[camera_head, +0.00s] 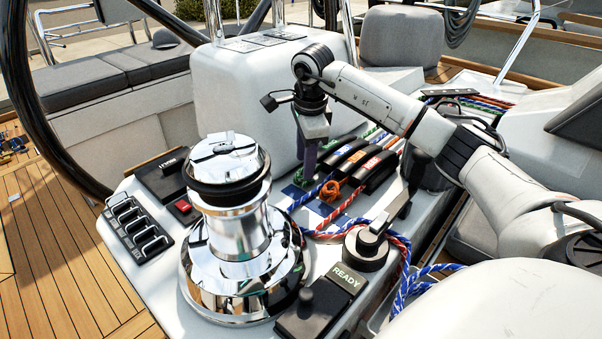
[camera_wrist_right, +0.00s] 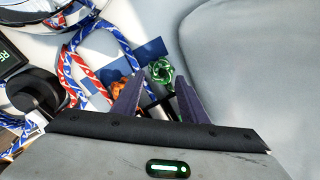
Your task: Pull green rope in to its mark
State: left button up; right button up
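The green rope end (camera_wrist_right: 161,68), a small knotted bunch, lies on the white deck beside a blue patch in the right wrist view. In the head view a bit of green rope (camera_head: 299,181) shows at the foot of my right gripper (camera_head: 307,177), which points down beside the black rope clutches (camera_head: 362,160). In the wrist view my right gripper's two purple fingers (camera_wrist_right: 158,76) are apart, with the green bunch between and just beyond their tips. Contact cannot be told. My left gripper is not in view. I cannot make out a mark on the green rope.
An orange knotted rope (camera_head: 330,191) sits right beside the gripper. Blue-white (camera_head: 306,199) and red-white ropes (camera_head: 338,211) run across the console. A steering wheel rim (camera_head: 32,110) is left.

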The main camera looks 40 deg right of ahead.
jog(key=f, duration=0.4)
jog(key=shift+w+d+f, duration=0.15)
jog(key=shift+w+f, duration=0.05)
jog(key=shift+w, duration=0.2)
jog(key=shift+w+f+b, duration=0.15)
jog(key=shift+f+b, duration=0.15)
jog(key=shift+f, duration=0.15)
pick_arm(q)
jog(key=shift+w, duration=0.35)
